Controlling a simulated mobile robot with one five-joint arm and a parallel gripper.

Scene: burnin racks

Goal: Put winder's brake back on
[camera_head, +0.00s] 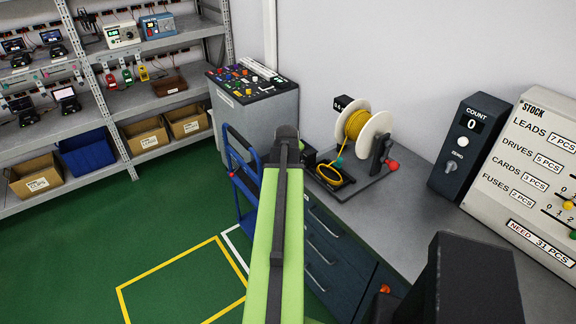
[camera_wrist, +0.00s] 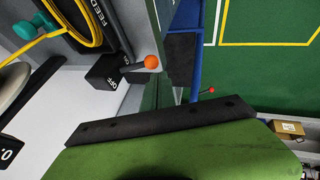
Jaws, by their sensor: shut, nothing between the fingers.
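The winder carries a white-flanged reel (camera_head: 378,128) of yellow wire on a dark base on the bench, with a red knob (camera_head: 393,164) at its right side. At its left, the wrist view shows a lever with an orange ball (camera_wrist: 151,62) on a black box marked OFF (camera_wrist: 104,73), next to a FEED label. I cannot tell which part is the brake. A yellow wire loop (camera_head: 335,176) lies at the base with a teal piece (camera_wrist: 38,48) beside it. My gripper (camera_head: 287,140) is shut and empty, left of the winder; its fingertips are hard to make out.
A counter box showing 0 (camera_head: 464,142) and a stock board (camera_head: 530,165) stand right on the bench. A blue trolley (camera_head: 240,190) stands left of the drawers. A control cabinet (camera_head: 252,105) is behind. Shelving (camera_head: 90,113) lines the left. The green floor is clear.

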